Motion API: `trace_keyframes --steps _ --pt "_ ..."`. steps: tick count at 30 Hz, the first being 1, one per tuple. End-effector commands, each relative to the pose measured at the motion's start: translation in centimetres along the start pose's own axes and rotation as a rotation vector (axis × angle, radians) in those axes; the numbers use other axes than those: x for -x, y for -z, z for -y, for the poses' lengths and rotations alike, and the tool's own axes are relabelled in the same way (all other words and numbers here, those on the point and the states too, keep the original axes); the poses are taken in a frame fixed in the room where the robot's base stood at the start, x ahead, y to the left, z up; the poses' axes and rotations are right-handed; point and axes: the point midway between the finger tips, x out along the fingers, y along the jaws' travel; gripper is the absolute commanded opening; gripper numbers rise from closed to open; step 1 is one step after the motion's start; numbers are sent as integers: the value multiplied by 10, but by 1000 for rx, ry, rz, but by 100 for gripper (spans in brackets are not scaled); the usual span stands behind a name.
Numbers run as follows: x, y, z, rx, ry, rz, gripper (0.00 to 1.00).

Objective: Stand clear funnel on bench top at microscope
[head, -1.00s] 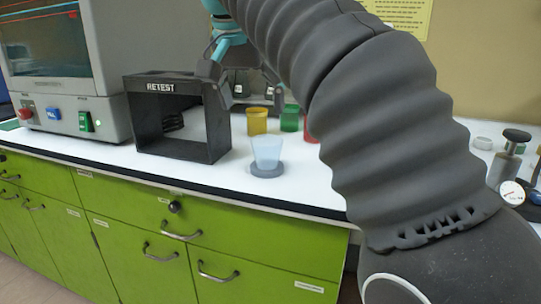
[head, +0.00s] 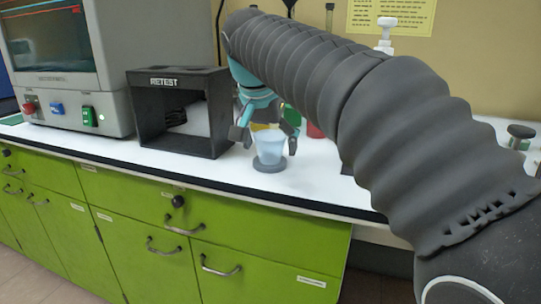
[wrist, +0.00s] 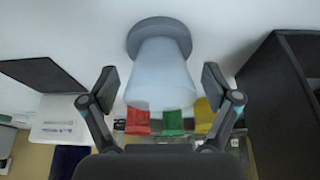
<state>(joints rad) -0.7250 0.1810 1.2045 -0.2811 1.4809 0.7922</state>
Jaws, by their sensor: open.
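A translucent pale blue tapered cup, the clear funnel by its look (head: 270,150), stands upright on the white bench top with a grey round base (head: 270,166) under it. In the wrist view the funnel (wrist: 160,82) and its grey base (wrist: 159,32) are centred. My gripper (head: 267,138) is open, with one finger on each side of the funnel. In the wrist view a gap shows between the funnel and each fingertip of my gripper (wrist: 159,79), so nothing is held. I cannot identify a microscope in either view.
A black open frame marked RETEST (head: 183,148) stands just left of the funnel. Yellow (wrist: 204,115), green (wrist: 174,121) and red (wrist: 137,121) containers stand behind it. A grey machine (head: 70,105) is at far left. The bench's front edge (head: 225,195) is close.

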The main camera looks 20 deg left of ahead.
Motion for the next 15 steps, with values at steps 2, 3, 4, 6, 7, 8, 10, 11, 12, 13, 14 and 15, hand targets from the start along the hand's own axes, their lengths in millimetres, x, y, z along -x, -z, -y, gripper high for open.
trace_keyframes --steps 2,3,4,6,7,8,10,11,12,13,14,15 --pt "-8 0 0 0 -1 1 88" --pt "-10 0 0 0 0 0 88" --pt "-11 0 0 0 0 0 88" --pt "-12 0 0 0 1 0 88" --pt "-12 0 0 0 1 -1 88" --pt "-12 0 0 0 1 -1 88" --pt "-12 0 0 0 1 -1 88" --pt "-12 0 0 0 1 0 88" --pt "-12 0 0 0 1 0 81" --pt "-12 0 0 0 1 0 73" --pt "-12 0 0 0 1 0 66" --pt "-12 0 0 0 1 0 56"
